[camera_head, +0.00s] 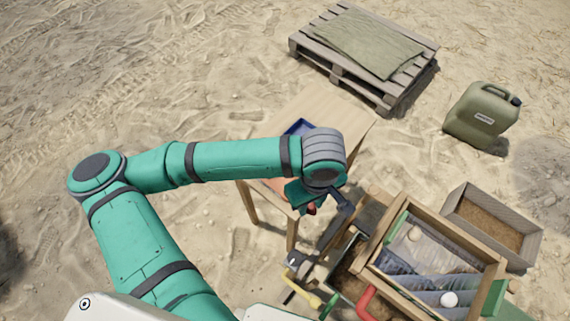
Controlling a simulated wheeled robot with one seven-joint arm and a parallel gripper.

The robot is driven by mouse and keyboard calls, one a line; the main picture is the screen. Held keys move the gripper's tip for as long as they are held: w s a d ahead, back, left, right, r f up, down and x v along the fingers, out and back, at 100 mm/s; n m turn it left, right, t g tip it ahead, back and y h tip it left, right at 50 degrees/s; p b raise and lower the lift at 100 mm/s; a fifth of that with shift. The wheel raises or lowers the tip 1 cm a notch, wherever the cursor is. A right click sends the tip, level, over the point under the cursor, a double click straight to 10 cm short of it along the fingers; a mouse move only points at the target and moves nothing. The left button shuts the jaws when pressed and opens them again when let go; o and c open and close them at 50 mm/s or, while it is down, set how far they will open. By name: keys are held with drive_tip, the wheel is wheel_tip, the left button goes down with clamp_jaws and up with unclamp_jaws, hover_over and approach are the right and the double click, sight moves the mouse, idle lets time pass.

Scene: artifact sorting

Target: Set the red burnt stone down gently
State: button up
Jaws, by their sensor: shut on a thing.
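My gripper (313,205) hangs from the arm's grey wrist, at the front right of a light wooden table. It is shut on a small red thing, the red burnt stone (311,209), of which only a sliver shows below the teal hand. The hand and wrist hide most of the stone and both fingertips. I cannot tell how high the stone is above the surface under it. The wooden table (335,106) is partly covered by my arm, and a blue tray (300,127) shows on it just behind the arm.
A wooden-framed box (445,228) with a round pale object (449,299) stands to the right. A sand-filled crate (532,243) is beyond it. Tools (308,290) lie in front. A pallet (305,47) with cloth and a green jerrycan (478,115) stand behind. Open sand lies left.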

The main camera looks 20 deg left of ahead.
drive_tip(key=w+a+f, duration=0.1)
drive_tip(key=w, duration=0.1)
drive_tip(key=w+a+f, duration=0.1)
drive_tip(key=w+a, duration=0.1)
drive_tip(key=w+a+f, duration=0.1)
drive_tip(key=w+a, duration=0.1)
drive_tip(key=w, duration=0.1)
drive_tip(key=shift+f, duration=0.35)
drive_tip(key=w+a+f, duration=0.1)
drive_tip(key=w+f, duration=0.1)
drive_tip(key=f, duration=0.1)
drive_tip(key=w+a+f, duration=0.1)
drive_tip(key=f, duration=0.1)
drive_tip(key=shift+w+a, duration=0.3)
drive_tip(key=shift+w+a+f, duration=0.15)
drive_tip(key=shift+w+f, duration=0.15)
drive_tip(key=shift+f, duration=1.7)
drive_tip(key=shift+f, duration=0.1)
drive_tip(key=o, duration=1)
drive_tip(key=shift+o, duration=0.2)
